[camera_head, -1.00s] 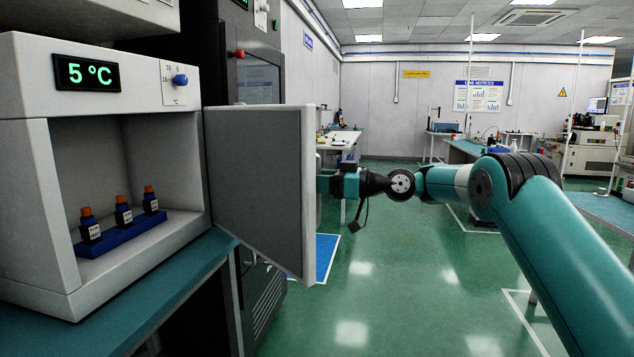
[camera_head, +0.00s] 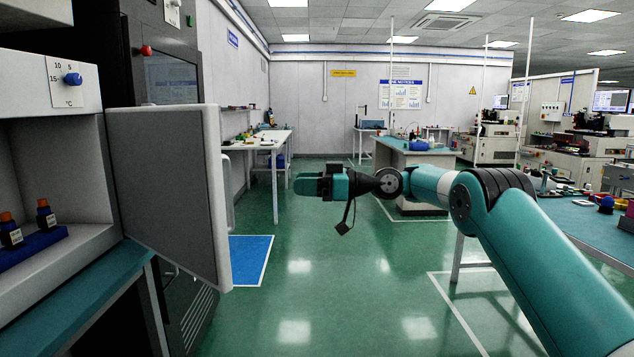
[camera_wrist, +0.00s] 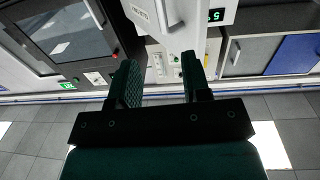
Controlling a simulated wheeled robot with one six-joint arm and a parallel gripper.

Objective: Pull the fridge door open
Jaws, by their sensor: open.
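The white fridge (camera_head: 25,105) stands at the left in the head view, partly cut off by the frame edge. Its grey-lined door (camera_head: 165,185) stands wide open, hinged on the right side of the fridge, and the inside shows. The pale handle (camera_head: 229,190) is on the door's outer face, partly hidden behind the door's edge. My gripper (camera_head: 306,184) is to the right of the handle, apart from it, with a clear gap. In the wrist view my gripper (camera_wrist: 161,75) has its two fingers apart with nothing held between them. A white labelled panel (camera_wrist: 148,20) lies beyond the fingertips.
Small orange-capped bottles (camera_head: 45,215) stand in a blue rack inside the fridge. A teal bench (camera_head: 95,300) carries the fridge. A dark cabinet (camera_head: 165,50) stands behind the door. A white table (camera_head: 265,140) is farther back. Green floor around my gripper is clear.

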